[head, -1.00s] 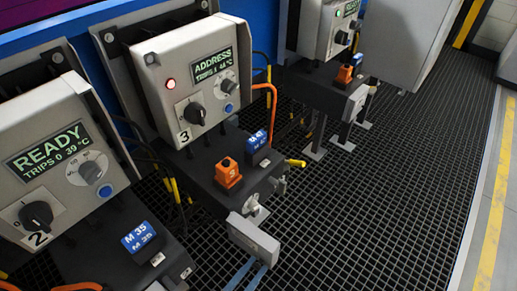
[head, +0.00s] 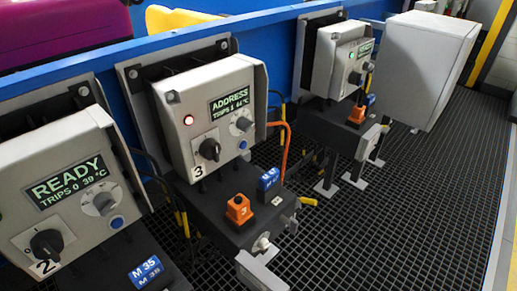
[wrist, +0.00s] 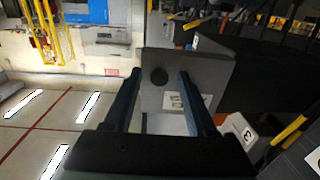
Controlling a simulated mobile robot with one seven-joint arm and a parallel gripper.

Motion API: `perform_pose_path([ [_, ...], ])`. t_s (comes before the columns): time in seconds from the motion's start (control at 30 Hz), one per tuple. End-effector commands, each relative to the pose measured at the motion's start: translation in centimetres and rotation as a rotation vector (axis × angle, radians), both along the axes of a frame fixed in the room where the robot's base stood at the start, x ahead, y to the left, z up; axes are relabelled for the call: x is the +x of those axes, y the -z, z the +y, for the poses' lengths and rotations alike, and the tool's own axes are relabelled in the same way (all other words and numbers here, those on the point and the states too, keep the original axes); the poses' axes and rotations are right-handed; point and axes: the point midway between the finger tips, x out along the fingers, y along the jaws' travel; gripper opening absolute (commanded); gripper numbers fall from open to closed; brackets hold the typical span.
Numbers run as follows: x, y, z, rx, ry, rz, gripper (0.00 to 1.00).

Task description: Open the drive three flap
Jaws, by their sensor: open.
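Drive three is the light grey box (head: 205,115) with a black rotary knob, a "3" label, a lit red lamp and a screen reading ADDRESS. Its dark lower housing (head: 222,208) carries an orange block marked 3 and a blue tag. A grey plate (head: 262,272), apparently the flap, is at the housing's front, partly cut by the lower edge. My gripper's dark blue fingers are apart with nothing clearly held; contact cannot be told. The head view does not show it.
A drive reading READY, labelled 2 (head: 60,190), stands at left. Another READY drive (head: 340,65) and a large grey cabinet (head: 412,65) stand farther back. Orange and yellow cables (head: 284,140) run beside drive three. Dark grating floor (head: 400,210) at right is clear.

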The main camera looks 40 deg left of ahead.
Motion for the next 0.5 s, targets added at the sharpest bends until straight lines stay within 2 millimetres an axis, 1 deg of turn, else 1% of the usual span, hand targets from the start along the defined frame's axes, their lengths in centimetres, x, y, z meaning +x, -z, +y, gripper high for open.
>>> perform_pose_path([
  [0.07, -0.4, 0.0, 0.0, 0.000, 0.000, 0.001, 0.57],
  [0.17, -1.5, 0.0, 0.0, 0.001, -0.001, 0.003, 0.57],
  [0.27, -3.4, 0.0, 0.0, 0.001, -0.003, 0.005, 0.57],
  [0.5, -8.8, 0.0, -0.3, 0.000, -0.002, 0.005, 0.57],
])
